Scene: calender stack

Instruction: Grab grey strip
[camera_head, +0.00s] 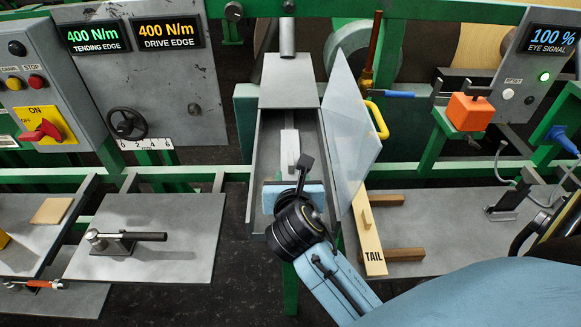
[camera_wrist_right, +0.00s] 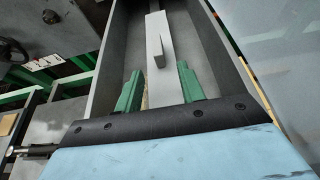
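The grey strip (camera_head: 289,138) is a long, narrow, light grey piece. It lies lengthwise inside a grey open trough (camera_head: 257,165) in the middle of the head view. In the right wrist view the strip (camera_wrist_right: 154,28) has a small raised tab on top. My right gripper (camera_wrist_right: 160,68) is open, with one green finger on each side of the strip. I cannot tell whether the fingers touch it. In the head view my right arm reaches into the trough's near end and hides the strip's near part. My left gripper is not in view.
The trough walls (camera_wrist_right: 231,67) stand close on both sides of the right gripper. A translucent sheet (camera_head: 350,125) leans along the trough's right side. A wooden piece marked TAIL (camera_head: 370,240) lies to the right. A grey plate (camera_head: 150,255) with a black-handled tool is left.

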